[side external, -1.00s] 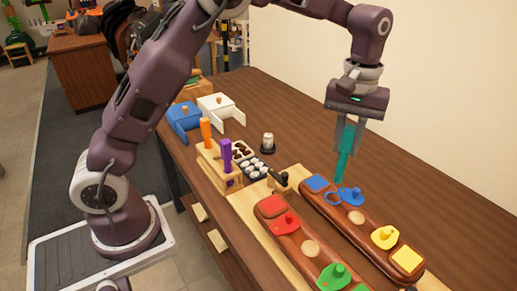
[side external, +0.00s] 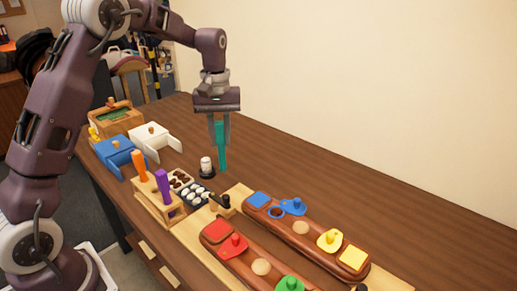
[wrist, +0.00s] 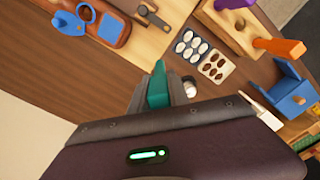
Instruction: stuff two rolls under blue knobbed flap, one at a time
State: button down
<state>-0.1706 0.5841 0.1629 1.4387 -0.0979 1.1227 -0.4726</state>
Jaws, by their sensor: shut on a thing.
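My gripper (side external: 219,145) is shut on a teal tool (side external: 222,150), which points down above the table. In the wrist view the tool (wrist: 157,88) sits between my fingers. The blue knobbed flap (side external: 293,206) is on the far brown padded block (side external: 325,240), turned aside from a blue-rimmed round opening (side external: 276,212). It also shows in the wrist view (wrist: 68,22). A tray holds several white rounded pieces (wrist: 190,47) and several brown ones (wrist: 213,66); I cannot tell which are the rolls. My gripper is clear of the block and the tray.
A small dark stand with a white top (side external: 206,166) is close to the tool. A wooden rack holds an orange handle (side external: 139,164) and a purple handle (side external: 162,186). Blue (side external: 115,153) and white (side external: 152,140) boxes stand at left. The table behind my gripper is bare.

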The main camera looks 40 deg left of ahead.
jog(key=s+a+f+n, duration=0.1)
jog(key=s+a, duration=0.3)
jog(key=a, duration=0.4)
jog(key=s+a+f+n, duration=0.15)
jog(key=s+a, duration=0.25)
jog(key=a, duration=0.4)
jog(key=shift+a+f, duration=0.1)
jog(key=shift+f, duration=2)
jog(key=shift+s+f, duration=0.1)
jog(key=shift+f, duration=1)
notch_tip(320, 180, up, 7)
dwell(0.4)
